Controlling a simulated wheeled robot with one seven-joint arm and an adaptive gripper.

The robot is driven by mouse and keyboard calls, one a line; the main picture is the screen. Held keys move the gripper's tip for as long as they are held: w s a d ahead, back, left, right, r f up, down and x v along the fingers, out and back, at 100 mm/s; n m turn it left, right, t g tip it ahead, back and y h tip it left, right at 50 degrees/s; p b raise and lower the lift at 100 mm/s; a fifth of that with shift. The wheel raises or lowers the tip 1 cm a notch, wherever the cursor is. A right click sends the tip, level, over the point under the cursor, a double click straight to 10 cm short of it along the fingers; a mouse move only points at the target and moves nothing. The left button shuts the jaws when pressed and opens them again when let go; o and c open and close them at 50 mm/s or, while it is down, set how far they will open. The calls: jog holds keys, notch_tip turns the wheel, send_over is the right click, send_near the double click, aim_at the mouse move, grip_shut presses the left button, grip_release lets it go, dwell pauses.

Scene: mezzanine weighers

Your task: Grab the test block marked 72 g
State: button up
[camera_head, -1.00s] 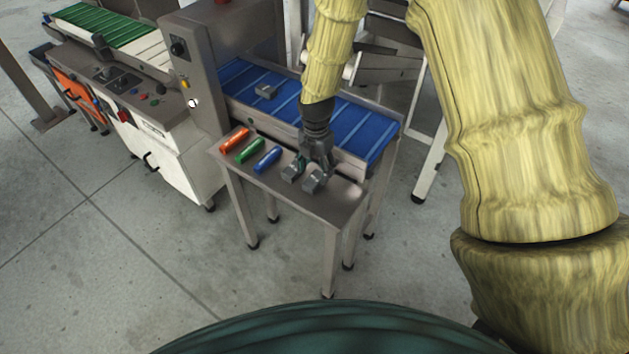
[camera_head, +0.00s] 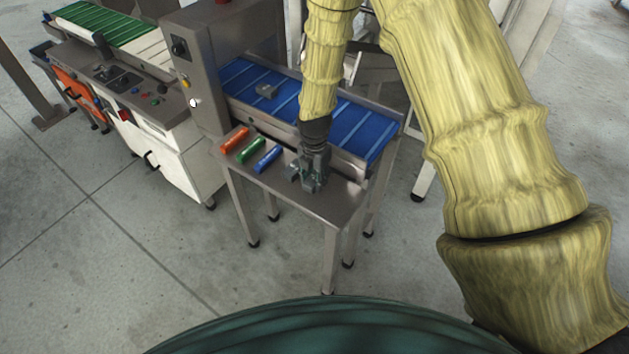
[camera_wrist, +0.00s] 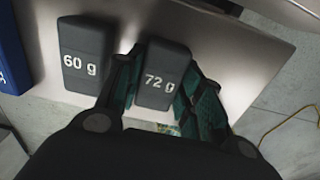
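The dark grey test block marked "72 g" (camera_wrist: 163,72) lies on the steel table, between the two fingers of my gripper (camera_head: 309,180) in the wrist view. One teal-padded finger is on its left and the other on its right. The fingers are spread, and I cannot tell whether either pad touches the block. A similar block marked "60 g" (camera_wrist: 84,52) lies just left of the left finger. In the head view my gripper mostly hides these two blocks.
A blue bar (camera_head: 268,158), a green bar (camera_head: 250,150) and an orange bar (camera_head: 234,139) lie on the table (camera_head: 328,206) left of my gripper. A blue conveyor (camera_head: 345,122) runs behind, carrying a grey block (camera_head: 266,91). The table's front edge is near.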

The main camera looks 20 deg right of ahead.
jog(key=shift+c, duration=1.2)
jog(key=shift+r, duration=0.1)
